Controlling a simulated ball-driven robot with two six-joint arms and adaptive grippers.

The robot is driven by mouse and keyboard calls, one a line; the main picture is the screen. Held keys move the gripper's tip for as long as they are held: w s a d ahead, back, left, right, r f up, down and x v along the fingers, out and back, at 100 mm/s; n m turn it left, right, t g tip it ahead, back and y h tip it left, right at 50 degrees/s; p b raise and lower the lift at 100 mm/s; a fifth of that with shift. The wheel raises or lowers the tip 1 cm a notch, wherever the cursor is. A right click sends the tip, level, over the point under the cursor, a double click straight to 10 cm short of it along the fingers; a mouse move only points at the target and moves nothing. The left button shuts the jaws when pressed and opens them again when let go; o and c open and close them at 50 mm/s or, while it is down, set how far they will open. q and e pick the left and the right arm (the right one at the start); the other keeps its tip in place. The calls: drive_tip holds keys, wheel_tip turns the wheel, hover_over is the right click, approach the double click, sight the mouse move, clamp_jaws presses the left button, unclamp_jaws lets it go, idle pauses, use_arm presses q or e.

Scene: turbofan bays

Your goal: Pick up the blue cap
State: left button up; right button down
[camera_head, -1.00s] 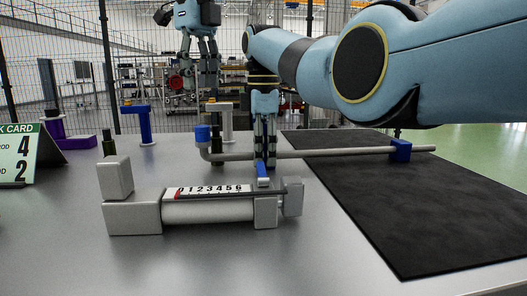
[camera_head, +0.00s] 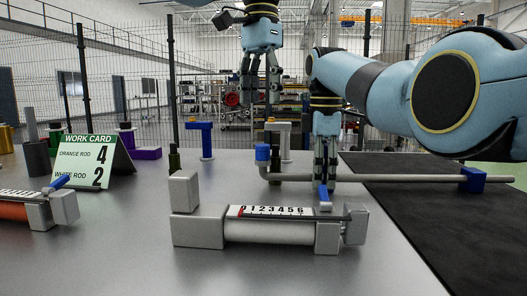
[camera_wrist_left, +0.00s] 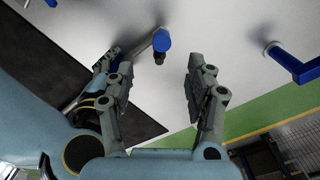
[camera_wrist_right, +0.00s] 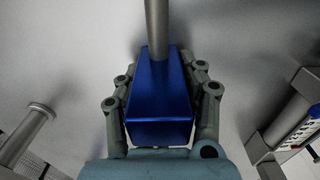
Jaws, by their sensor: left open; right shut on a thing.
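The blue cap (camera_head: 262,152) sits on the upturned left end of a grey bent pipe (camera_head: 400,178). My left gripper (camera_head: 261,90) is open and empty, above and apart from the cap. In the left wrist view the cap (camera_wrist_left: 161,40) shows beyond the gap between the open fingers (camera_wrist_left: 158,85). My right gripper (camera_head: 326,182) is down at the middle of the pipe. The right wrist view shows its fingers shut around a blue block (camera_wrist_right: 160,95), with a grey rod running out of it.
A numbered gauge (camera_head: 285,228) stands in front of the pipe. A blue hook post (camera_head: 206,140) and a grey hook post (camera_head: 284,140) stand behind. A work card (camera_head: 85,160) is at left. A black mat (camera_head: 390,215) lies at right.

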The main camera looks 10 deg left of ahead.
sight(261, 146)
use_arm(q)
wheel_tip(261, 146, down, 11)
drive_tip(key=n, duration=0.3)
drive_tip(key=shift+f, duration=0.1)
drive_tip(key=c, duration=0.9)
